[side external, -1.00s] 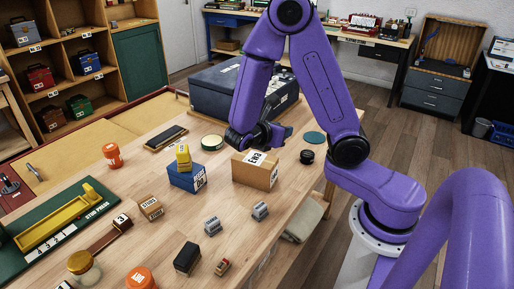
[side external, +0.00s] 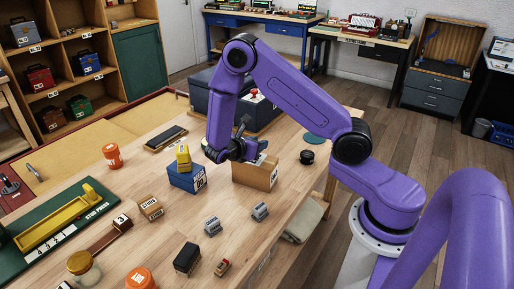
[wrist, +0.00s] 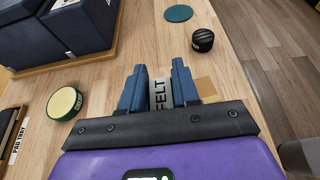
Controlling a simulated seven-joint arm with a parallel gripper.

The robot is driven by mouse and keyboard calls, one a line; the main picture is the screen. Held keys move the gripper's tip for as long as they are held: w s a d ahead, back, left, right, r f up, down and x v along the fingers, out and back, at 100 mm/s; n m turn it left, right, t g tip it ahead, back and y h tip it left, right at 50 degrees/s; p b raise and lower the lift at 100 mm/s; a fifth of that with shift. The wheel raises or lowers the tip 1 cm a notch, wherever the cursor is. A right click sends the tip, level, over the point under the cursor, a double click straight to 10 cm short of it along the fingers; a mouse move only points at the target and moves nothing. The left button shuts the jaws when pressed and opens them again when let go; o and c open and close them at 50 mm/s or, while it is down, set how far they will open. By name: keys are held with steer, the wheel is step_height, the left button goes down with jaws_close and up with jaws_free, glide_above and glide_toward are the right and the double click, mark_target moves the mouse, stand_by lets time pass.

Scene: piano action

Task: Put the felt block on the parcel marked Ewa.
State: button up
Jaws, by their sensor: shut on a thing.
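My gripper (side external: 260,150) is shut on the felt block (wrist: 161,96), a pale grey piece lettered FELT between the blue fingers in the wrist view. A tan bit of the parcel (wrist: 207,88) shows just right of the fingers in the wrist view. Whether the felt block touches the parcel I cannot tell.
A black round piece (side external: 307,157) and a teal disc (side external: 315,137) lie right of the parcel. A dark blue case (side external: 262,112) stands behind. Grey blocks (side external: 212,226) lie in front.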

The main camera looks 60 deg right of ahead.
steer(key=shift+f, duration=0.8)
steer(key=shift+f, duration=0.15)
steer(key=o, duration=1)
steer(key=shift+a+r, duration=0.1)
steer(key=shift+r, duration=0.15)
steer(key=v, duration=1.1)
steer(key=s+a+r+m+y, duration=0.1)
steer(key=s+a+r+y, duration=0.1)
steer(key=s, duration=0.6)
steer(key=s+a+r+m+y, duration=0.2)
steer(key=s+r+y, duration=0.2)
steer(key=s+y, duration=0.3)
steer(key=s+a+r+m+y, duration=0.2)
steer(key=s+a+r+y, duration=0.1)
steer(key=s, duration=0.8)
steer(key=shift+s+a+r+y, duration=0.1)
steer(key=shift+s+a+y, duration=0.05)
steer(key=shift+y, duration=0.75)
